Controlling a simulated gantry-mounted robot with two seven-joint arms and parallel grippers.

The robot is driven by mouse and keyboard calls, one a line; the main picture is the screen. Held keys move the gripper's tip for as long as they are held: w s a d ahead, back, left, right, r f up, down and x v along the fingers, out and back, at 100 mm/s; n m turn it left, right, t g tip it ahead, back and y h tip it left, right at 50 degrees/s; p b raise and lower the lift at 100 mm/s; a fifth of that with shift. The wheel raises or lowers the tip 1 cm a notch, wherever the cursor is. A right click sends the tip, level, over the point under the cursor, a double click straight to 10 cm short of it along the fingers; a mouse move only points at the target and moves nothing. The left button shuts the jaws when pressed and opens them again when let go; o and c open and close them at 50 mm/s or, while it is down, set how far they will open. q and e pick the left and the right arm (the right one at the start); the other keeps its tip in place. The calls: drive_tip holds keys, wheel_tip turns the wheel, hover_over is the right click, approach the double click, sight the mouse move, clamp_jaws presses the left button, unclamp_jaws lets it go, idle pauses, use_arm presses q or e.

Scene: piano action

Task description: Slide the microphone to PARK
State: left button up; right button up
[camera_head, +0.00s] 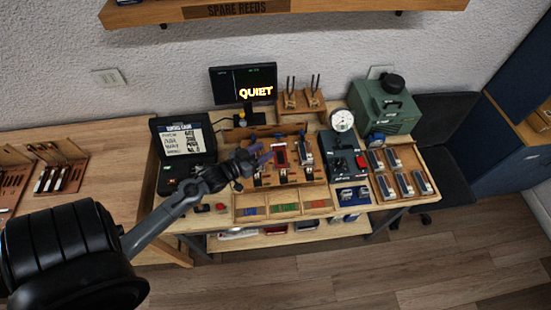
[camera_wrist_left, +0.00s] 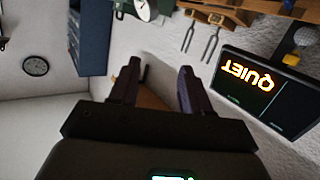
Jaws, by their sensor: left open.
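What looks like the microphone, a small grey round head over a yellow part, stands just below the display in the head view (camera_head: 242,121). In the left wrist view its grey head (camera_wrist_left: 303,36) shows at the upper right, beside the display. A PARK mark is too small to make out. My left gripper (camera_head: 262,153) is open and empty above the middle of the workbench, in front of the microphone and apart from it. In the left wrist view its two dark fingers (camera_wrist_left: 159,78) stand apart with nothing between them. My right gripper is not in view.
The display (camera_head: 242,83) reads QUIET behind the bench. Tuning forks on a wooden stand (camera_head: 302,101), a dial gauge (camera_head: 342,120) and a green machine (camera_head: 384,108) stand to the right. A black case (camera_head: 184,140) stands left. The wooden tabletop (camera_head: 110,160) is partly clear at left.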

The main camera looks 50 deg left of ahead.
use_arm(q)
drive_tip(key=d+r+g+p, duration=0.1)
drive_tip(key=d+r+p, duration=0.1)
drive_tip(key=d, duration=0.4)
drive_tip(key=shift+d+h, duration=0.3)
drive_tip(key=shift+d, duration=0.1)
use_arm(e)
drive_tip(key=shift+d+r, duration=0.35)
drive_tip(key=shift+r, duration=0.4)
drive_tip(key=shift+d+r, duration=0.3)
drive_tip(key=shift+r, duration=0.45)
use_arm(q)
drive_tip(key=shift+s, duration=0.1)
